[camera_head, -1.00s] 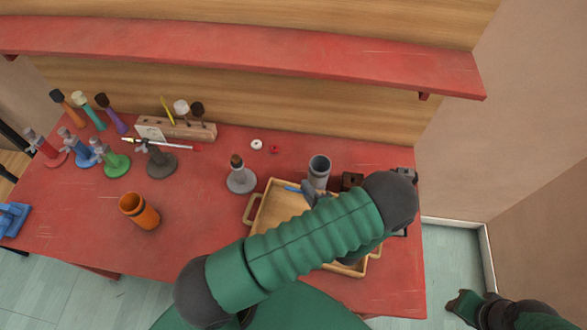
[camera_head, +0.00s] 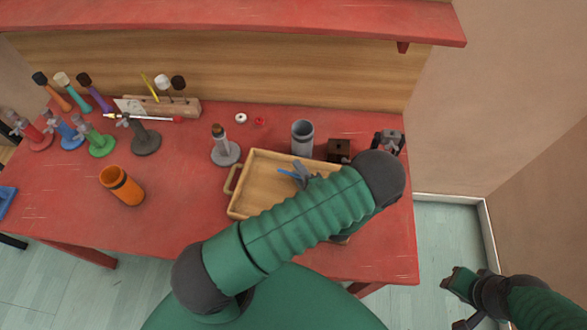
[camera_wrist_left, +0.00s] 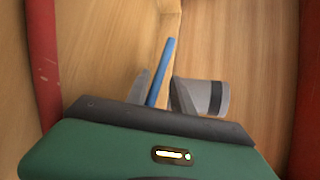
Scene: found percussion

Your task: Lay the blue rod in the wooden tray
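The wooden tray (camera_head: 236,205) lies on the red table, with a handle at its left; my left arm covers much of its front and right. My left gripper (camera_head: 301,174) is over the tray, toward its back. The thin blue rod (camera_head: 286,173) sticks out to the left of the fingers. In the left wrist view the blue rod (camera_wrist_left: 161,72) lies between the grey fingers (camera_wrist_left: 158,92), which look closed on it. The light wood of the tray (camera_wrist_left: 105,45) is behind. Whether the rod touches the tray is unclear. My right arm (camera_head: 490,290) is at the lower right, off the table; its fingers are unclear.
A grey cup (camera_head: 302,138) and a dark brown block (camera_head: 339,151) stand behind the tray. A grey stand (camera_head: 225,150) is left of it, and an orange cup (camera_head: 122,186) farther left. Several coloured stands and mallets fill the back left. The table between the orange cup and tray is clear.

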